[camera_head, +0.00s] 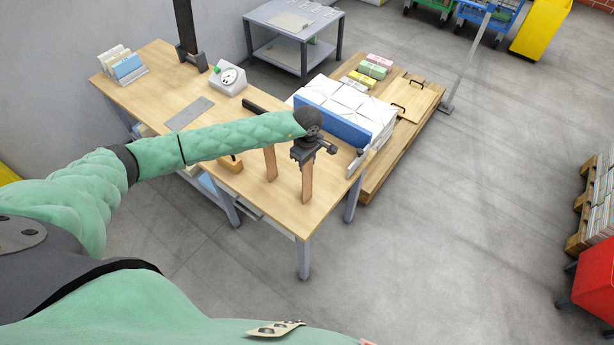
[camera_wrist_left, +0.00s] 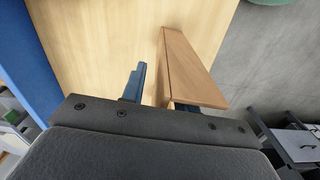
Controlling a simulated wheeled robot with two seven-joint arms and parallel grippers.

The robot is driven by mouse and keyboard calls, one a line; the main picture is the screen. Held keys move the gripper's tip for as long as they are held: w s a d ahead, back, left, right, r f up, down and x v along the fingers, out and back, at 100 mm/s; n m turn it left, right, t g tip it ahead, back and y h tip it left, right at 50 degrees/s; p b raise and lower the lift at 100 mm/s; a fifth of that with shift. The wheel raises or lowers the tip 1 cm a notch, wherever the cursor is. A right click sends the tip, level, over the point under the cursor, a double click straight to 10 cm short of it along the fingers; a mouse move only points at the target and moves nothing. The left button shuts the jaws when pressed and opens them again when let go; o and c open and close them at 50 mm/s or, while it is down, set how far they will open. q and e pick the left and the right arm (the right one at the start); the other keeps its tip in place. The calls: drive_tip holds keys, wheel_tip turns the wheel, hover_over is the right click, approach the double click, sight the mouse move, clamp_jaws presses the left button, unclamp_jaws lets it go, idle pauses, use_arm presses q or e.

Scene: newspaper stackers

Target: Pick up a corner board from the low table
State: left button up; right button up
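A brown corner board (camera_head: 307,182) stands out below my left gripper (camera_head: 312,151), near the front right edge of the wood-topped table (camera_head: 330,195). In the left wrist view the board (camera_wrist_left: 192,72) shows as a long L-shaped strip overlapping my right-hand finger, which is mostly hidden behind it. My other finger (camera_wrist_left: 135,82) is apart from the board, with bare wood showing in the gap. The gripper is open; I cannot tell whether the hidden finger touches the board. A second brown board (camera_head: 270,162) shows to the left. My right gripper is out of view.
A control box (camera_head: 229,80), a card holder (camera_head: 124,70) and a dark post stand on the table.

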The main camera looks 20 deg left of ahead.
use_arm(q)
drive_tip(key=shift+f, duration=0.15)
clamp_jaws()
idle(0.4)
